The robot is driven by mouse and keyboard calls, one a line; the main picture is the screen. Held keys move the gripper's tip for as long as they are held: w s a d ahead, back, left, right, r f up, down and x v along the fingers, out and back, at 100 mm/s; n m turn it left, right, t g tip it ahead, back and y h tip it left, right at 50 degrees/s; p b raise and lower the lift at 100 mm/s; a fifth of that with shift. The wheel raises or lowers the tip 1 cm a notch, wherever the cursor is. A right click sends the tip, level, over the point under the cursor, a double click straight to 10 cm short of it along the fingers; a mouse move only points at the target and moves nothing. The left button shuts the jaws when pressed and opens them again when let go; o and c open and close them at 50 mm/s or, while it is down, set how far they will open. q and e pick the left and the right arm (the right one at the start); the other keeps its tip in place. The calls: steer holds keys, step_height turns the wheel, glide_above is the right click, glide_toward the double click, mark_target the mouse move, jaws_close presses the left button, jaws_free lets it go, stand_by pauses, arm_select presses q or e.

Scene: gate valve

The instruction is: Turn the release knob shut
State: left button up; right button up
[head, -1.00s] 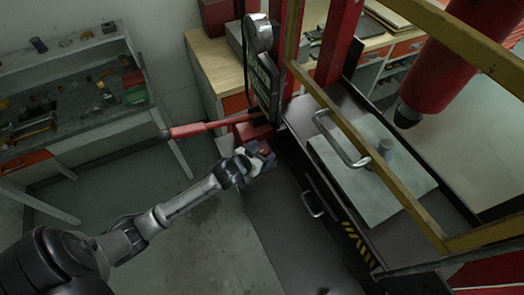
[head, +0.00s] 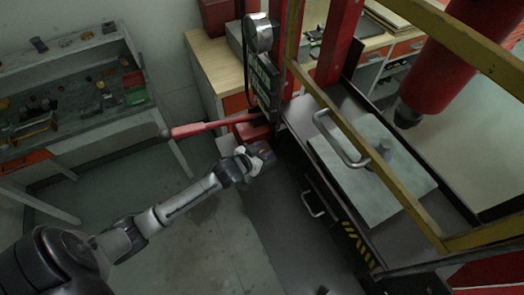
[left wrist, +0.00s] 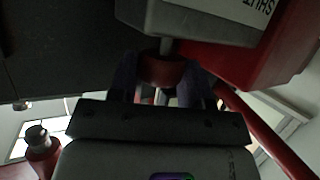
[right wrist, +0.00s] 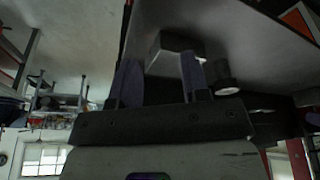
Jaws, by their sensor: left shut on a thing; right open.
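The release knob (left wrist: 162,70) is a dark red round knob on a short grey stem. In the left wrist view it sits under a grey block (left wrist: 195,20) whose label, partly cut off, reads "SHUT" upside down. My left gripper (left wrist: 162,84) is shut on the knob, one finger on each side. In the head view my left gripper (head: 246,166) is at the block beside the dark press frame, and it hides the knob. My right gripper (right wrist: 160,75) is open in the right wrist view, with a pale grey block (right wrist: 172,48) showing beyond its fingers.
A red lever (head: 210,127) with a dark end sticks out to the left just above my left gripper. A yellow guard frame (head: 400,195) and a tray with a handled plate (head: 385,190) are at the right. A cluttered bench (head: 80,110) stands at the left; floor between is clear.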

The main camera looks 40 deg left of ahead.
arm_select(q)
steer(key=shift+a+r+m+h+p, duration=0.1)
steer(key=shift+r+m+h+p, duration=0.05)
steer(key=shift+m+h+p, duration=0.5)
arm_select(e)
steer(key=shift+r, duration=0.75)
arm_select(q)
steer(key=shift+m+g+h, duration=0.3)
steer(key=shift+m+h, duration=0.35)
steer(key=shift+h, duration=0.2)
arm_select(e)
steer(key=shift+r, duration=0.15)
steer(key=shift+d, duration=0.15)
arm_select(q)
steer(key=o, duration=0.9)
steer(key=shift+o, duration=0.2)
